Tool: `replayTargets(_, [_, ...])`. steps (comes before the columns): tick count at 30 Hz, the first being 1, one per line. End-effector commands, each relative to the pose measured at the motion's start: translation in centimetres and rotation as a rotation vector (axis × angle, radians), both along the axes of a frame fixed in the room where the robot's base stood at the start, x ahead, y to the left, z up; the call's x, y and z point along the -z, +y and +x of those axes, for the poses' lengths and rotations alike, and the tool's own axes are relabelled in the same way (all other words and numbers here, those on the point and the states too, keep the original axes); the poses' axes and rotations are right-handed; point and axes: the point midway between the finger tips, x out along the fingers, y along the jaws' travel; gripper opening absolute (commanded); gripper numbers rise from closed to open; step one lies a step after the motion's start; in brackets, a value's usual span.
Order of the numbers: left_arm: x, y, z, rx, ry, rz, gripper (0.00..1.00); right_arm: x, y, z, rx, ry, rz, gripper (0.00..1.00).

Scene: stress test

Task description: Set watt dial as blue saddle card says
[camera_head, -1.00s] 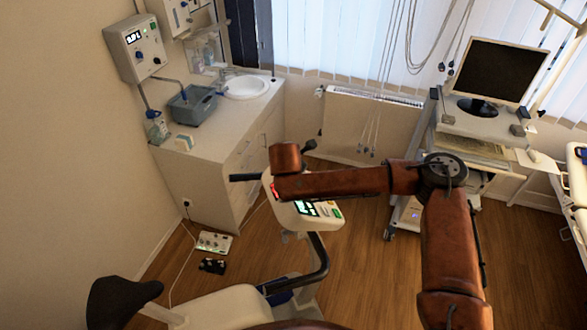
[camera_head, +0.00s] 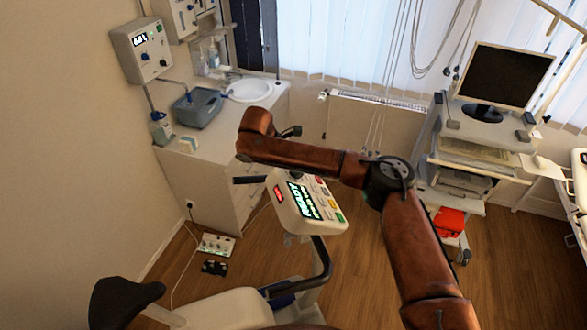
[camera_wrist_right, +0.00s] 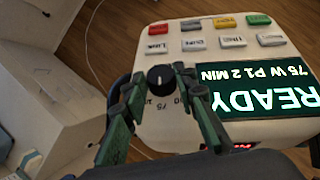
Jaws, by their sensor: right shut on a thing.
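The bike console (camera_head: 312,212) shows in the head view below my right forearm. In the right wrist view, the watt dial (camera_wrist_right: 160,80) is a black knob on the console's pale face (camera_wrist_right: 160,122), with small printed numbers beside it. My right gripper (camera_wrist_right: 160,72) has one finger on each side of the dial and is shut on it. The green screen (camera_wrist_right: 258,92), upside down here, reads READY, 75 W P1 2 MIN. The saddle (camera_head: 122,300) is black, at lower left in the head view. I see no blue card on it. My left gripper is out of view.
Several coloured buttons (camera_wrist_right: 228,42) lie along the console beside the dial. The handlebar (camera_head: 252,180) and bent black tube (camera_head: 322,260) are close by. A counter with a sink (camera_head: 248,90) stands at left. A computer cart (camera_head: 470,160) is at right.

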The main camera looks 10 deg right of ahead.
Motion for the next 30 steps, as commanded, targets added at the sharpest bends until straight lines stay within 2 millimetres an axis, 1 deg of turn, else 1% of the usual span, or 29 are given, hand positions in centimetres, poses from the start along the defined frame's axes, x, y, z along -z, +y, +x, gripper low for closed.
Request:
replayTargets(1, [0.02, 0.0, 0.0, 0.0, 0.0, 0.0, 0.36, 0.23, -0.13, -0.06, 0.004, 0.005, -0.002, 0.02])
replayTargets(11, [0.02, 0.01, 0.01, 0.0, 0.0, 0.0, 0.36, 0.29, -0.16, -0.08, 0.004, 0.007, -0.003, 0.02])
replayTargets(12, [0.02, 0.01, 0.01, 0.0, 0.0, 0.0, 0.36, 0.29, -0.16, -0.08, 0.004, 0.007, -0.003, 0.28])
replayTargets(18, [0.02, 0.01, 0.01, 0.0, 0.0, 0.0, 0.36, 0.18, -0.11, -0.04, 0.004, 0.004, -0.002, 0.42])
replayTargets(19, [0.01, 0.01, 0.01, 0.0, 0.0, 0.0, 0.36, 0.17, -0.1, -0.04, 0.004, 0.004, -0.002, 0.44])
replayTargets(26, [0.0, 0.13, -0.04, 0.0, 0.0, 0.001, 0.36, 0.09, -0.04, -0.02, 0.003, 0.003, -0.001, 0.44])
replayTargets(30, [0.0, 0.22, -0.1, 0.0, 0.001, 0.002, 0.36, -0.52, 0.29, -0.09, 0.002, 0.002, -0.001, 0.44])
